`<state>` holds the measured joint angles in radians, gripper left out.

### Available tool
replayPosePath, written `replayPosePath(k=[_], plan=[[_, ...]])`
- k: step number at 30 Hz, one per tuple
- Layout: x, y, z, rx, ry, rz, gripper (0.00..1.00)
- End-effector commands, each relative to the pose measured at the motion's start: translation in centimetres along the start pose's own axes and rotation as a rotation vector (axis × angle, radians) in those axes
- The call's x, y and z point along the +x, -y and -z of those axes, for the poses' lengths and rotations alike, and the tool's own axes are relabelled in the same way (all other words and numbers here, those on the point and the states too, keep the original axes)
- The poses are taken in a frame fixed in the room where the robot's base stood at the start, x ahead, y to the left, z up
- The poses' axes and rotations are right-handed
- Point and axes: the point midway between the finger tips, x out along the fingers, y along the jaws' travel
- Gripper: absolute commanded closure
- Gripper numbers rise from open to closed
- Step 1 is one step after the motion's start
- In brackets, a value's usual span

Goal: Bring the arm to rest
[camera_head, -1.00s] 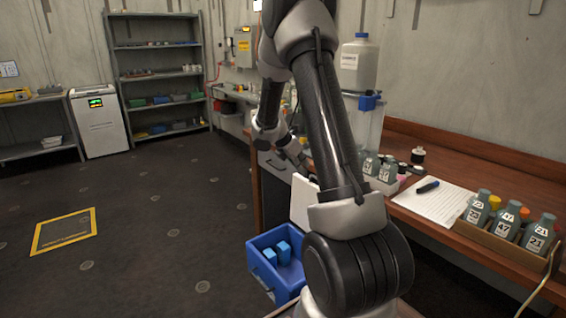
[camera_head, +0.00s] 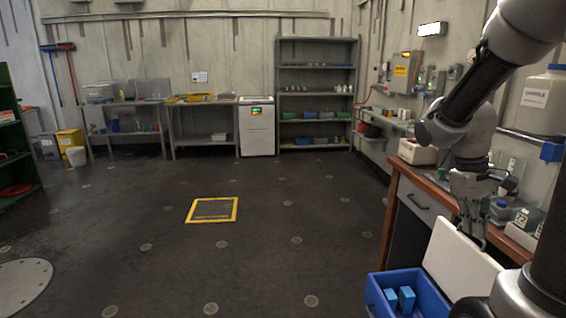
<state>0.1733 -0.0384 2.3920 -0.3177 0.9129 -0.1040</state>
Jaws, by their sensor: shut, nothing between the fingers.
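My arm comes in from the top right, folds at a rounded grey joint and points down at its end. My gripper (camera_head: 478,238) hangs downward at the right, fingers together and empty, in front of the wooden bench (camera_head: 404,172) and just behind the upper edge of a white panel (camera_head: 459,262). Whether it touches the panel, I cannot tell. Part of the bench is hidden behind my arm.
A blue bin (camera_head: 378,300) with blue blocks (camera_head: 406,297) stands below the panel. Bottles (camera_head: 501,208) and a large white container (camera_head: 540,98) are on the bench side. The dark floor around a yellow-framed square (camera_head: 212,210) is clear.

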Motion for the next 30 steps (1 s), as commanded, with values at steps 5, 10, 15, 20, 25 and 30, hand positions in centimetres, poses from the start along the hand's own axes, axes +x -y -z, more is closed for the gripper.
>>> replayPosePath(k=[5,10,15,20,25,30], plan=[[-4.2,5.5,-4.5,0.191,-0.17,0.123,1.0],[-7.1,8.9,-7.3,0.226,-0.345,0.202,1.0],[-9.5,9.5,-8.5,0.203,-0.482,0.198,1.0],[-10.5,9.7,-8.7,0.189,-0.531,0.195,1.0],[-10.5,9.7,-8.6,0.184,-0.529,0.194,1.0],[-10.4,9.7,-8.6,0.184,-0.528,0.194,1.0]])
